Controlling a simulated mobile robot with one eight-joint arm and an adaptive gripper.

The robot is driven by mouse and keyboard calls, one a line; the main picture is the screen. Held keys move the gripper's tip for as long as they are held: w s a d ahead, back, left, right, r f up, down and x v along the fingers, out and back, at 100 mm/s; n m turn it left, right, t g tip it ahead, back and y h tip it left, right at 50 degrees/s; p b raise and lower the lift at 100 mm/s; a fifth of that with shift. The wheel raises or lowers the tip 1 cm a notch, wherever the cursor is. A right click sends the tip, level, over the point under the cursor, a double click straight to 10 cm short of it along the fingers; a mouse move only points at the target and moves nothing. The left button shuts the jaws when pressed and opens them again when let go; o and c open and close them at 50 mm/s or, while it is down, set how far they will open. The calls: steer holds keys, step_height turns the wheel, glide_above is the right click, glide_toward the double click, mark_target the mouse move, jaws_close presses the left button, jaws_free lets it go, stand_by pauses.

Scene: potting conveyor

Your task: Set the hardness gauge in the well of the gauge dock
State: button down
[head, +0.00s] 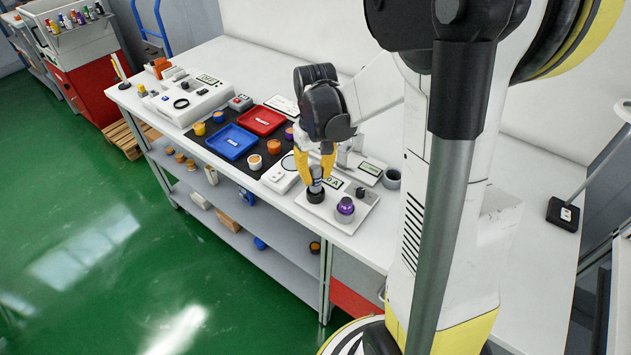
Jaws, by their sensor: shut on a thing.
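My gripper (316,173) points down over the left part of a white plate-like station (330,213) near the bench's front edge. Its yellow fingers are shut on a small grey, dark-ended piece (316,186), apparently the hardness gauge. The piece looks upright, over or in a dark round part (316,196) on the plate. I cannot tell whether it is seated there. The fingers partly hide the held piece.
Left of my gripper are a white box-like device (280,177), a blue tray (232,142) and a red tray (261,121) on a black mat, with small orange and yellow pieces around. My arm hides part of the bench.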

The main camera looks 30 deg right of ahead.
steer(key=shift+f, duration=0.75)
steer(key=shift+f, duration=0.15)
steer(key=c, duration=1.2)
jaws_free()
